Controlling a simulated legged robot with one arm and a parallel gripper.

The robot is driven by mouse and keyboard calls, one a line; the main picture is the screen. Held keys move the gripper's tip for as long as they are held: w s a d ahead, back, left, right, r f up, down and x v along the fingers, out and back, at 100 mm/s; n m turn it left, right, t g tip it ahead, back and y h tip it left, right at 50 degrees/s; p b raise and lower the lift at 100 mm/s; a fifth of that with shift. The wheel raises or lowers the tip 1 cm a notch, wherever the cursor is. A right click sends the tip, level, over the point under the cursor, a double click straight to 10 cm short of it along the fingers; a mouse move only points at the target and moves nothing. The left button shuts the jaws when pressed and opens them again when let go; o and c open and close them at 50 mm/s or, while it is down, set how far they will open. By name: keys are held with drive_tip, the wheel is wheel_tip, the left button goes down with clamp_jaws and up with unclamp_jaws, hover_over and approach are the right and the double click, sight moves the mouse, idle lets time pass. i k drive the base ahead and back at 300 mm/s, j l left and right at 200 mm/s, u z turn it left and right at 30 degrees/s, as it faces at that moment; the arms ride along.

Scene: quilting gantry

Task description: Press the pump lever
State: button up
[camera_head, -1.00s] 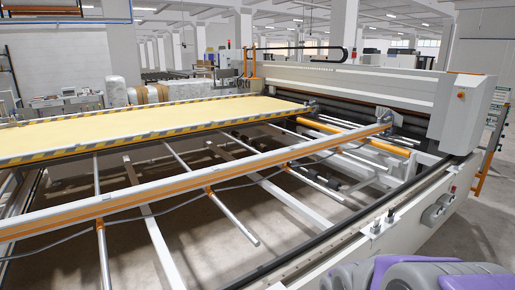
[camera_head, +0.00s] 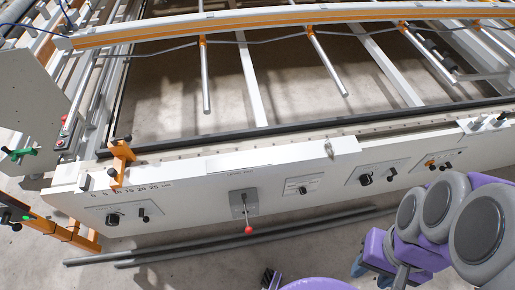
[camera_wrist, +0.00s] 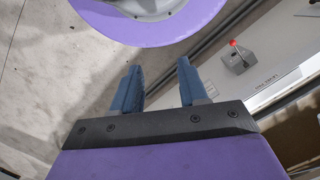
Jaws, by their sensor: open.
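The pump lever (camera_head: 246,212) is a thin metal rod with a red ball at its lower end. It sits on a grey plate on the white front panel of the machine. It also shows in the wrist view (camera_wrist: 234,51) at the upper right, beyond and to the right of the fingers. My gripper (camera_wrist: 160,66) has two blue fingers, spread apart with nothing between them. It also shows in the head view (camera_head: 381,272) at the lower right, apart from the lever and to its right.
Black knobs (camera_head: 113,219) and (camera_head: 366,179) flank the lever on the same panel. An orange bracket (camera_head: 121,160) stands at the panel's left end. Grey pipes (camera_head: 180,246) lie on the floor beneath. The concrete floor in front is mostly clear.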

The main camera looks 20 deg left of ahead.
sight(249, 230)
drive_tip(key=l+u, duration=0.1)
drive_tip(key=u, duration=1.6)
drive_tip(key=i+l, duration=0.05)
